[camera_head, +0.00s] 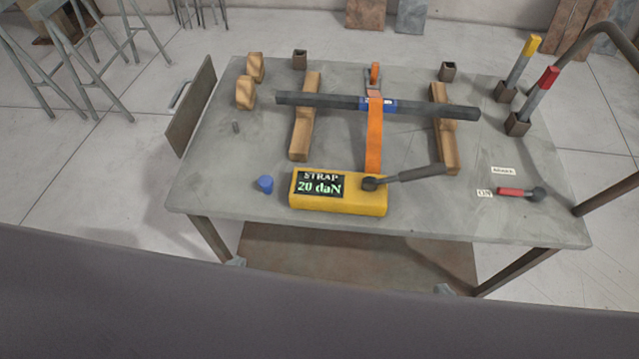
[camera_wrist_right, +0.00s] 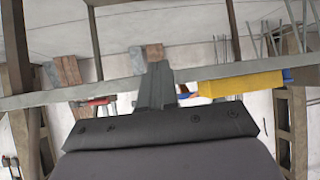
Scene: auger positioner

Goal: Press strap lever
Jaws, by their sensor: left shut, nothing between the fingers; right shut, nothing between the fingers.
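The yellow strap box (camera_head: 339,204) sits near the table's front edge, and its display reads "STRAP 20 daN". The strap lever (camera_head: 422,174) is a dark handle on a pivot at the box's right end, and it points right, tilted slightly away from the front edge. The orange strap (camera_head: 374,140) runs from the box back over a dark bar (camera_head: 325,101). The yellow box also shows in the right wrist view (camera_wrist_right: 240,84); the lever is hard to make out there. My right gripper (camera_wrist_right: 158,70) is shut and empty, apart from the box. My left gripper is not in view.
The bar rests on two wooden supports (camera_head: 303,125). A red-handled lever (camera_head: 513,192) by an "ON" label lies at the right front. A blue knob (camera_head: 265,184) stands left of the box. Yellow- and red-topped tools (camera_head: 546,82) stand in holders at the back right.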

